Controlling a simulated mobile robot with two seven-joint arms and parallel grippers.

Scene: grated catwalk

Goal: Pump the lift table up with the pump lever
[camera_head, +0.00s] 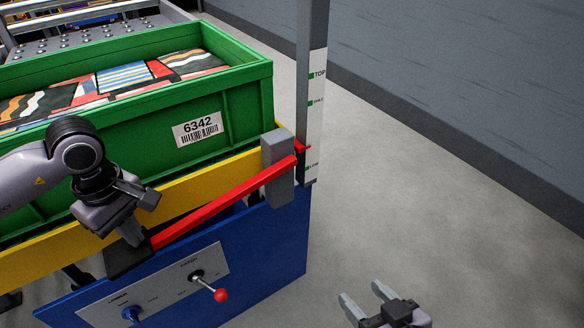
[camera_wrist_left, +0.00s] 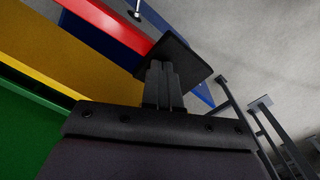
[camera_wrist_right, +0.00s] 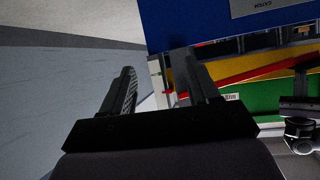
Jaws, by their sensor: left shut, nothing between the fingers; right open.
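The red pump lever (camera_head: 225,201) slopes down leftward from a grey bracket on the lift table's yellow frame (camera_head: 210,185) to a black pedal-like pad (camera_head: 127,260). My left gripper (camera_head: 130,236) is shut and empty, its fingertips at the top of the pad; in the left wrist view the pad (camera_wrist_left: 178,52) lies right at the fingertips (camera_wrist_left: 160,68), and whether they touch is unclear. A scale post (camera_head: 315,110) reads TOP to LOW; a red pointer (camera_head: 303,147) sits slightly above the LOW mark. My right gripper (camera_head: 362,294) is open and empty, over the floor at the lower right.
A green crate (camera_head: 235,110) labelled 6342 rests on the table. The blue front panel (camera_head: 275,245) carries a red-knobbed CATCH lever (camera_head: 220,295) and a blue LOWER knob (camera_head: 130,313). A roller-ball conveyor (camera_head: 100,35) stands behind. Floor on the right is clear up to the grey wall (camera_head: 450,70).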

